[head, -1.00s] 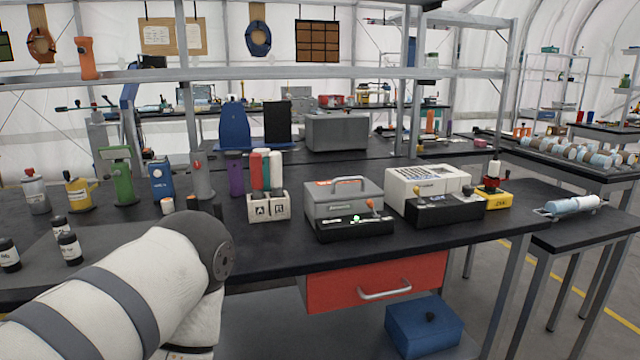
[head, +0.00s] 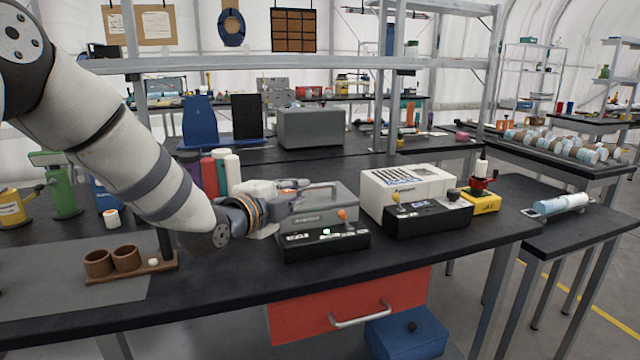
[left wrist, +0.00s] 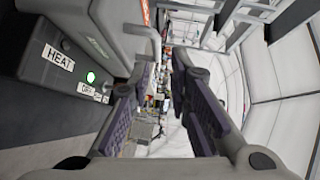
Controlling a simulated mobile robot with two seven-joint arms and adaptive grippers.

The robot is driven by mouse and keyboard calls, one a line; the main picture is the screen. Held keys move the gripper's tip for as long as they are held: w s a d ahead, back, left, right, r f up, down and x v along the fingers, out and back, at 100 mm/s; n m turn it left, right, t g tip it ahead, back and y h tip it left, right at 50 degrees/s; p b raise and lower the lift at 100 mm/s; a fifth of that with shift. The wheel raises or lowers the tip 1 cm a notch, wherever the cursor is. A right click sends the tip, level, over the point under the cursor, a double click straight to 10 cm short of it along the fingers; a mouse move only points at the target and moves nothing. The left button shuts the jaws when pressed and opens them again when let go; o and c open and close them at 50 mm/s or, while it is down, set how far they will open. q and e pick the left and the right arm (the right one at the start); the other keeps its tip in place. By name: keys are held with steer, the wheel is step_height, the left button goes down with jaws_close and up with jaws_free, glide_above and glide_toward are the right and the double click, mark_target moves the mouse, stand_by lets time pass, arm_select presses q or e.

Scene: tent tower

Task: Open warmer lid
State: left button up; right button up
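The warmer (head: 325,210) is a grey box with a handle on its closed lid, on the black bench in the head view. Its black front panel (head: 322,245) has a lit button and an orange-knobbed lever. My left gripper (head: 296,187) is at the warmer's left side, close to the handle (head: 335,187). In the left wrist view my left gripper (left wrist: 158,75) is open with nothing between its fingers. The warmer (left wrist: 85,35) fills the upper left there, with HEAT and OFF labels and a green light. Contact with the handle cannot be told. My right gripper is not in view.
A white device (head: 408,186) with a black panel stands just right of the warmer. Red and white bottles (head: 222,172) stand behind my left arm. A brown two-cup holder (head: 125,262) is at the left. A red drawer (head: 350,300) hangs under the bench.

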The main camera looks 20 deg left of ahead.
mark_target(314, 187)
arm_select(q)
steer(key=x, duration=0.6)
steer(key=f+x, duration=0.1)
steer(key=x, duration=0.1)
steer(key=shift+w, duration=0.35)
steer(key=shift+w+d+r, duration=0.1)
steer(key=shift+w+d, duration=0.05)
steer(key=shift+w, duration=0.15)
jaws_close()
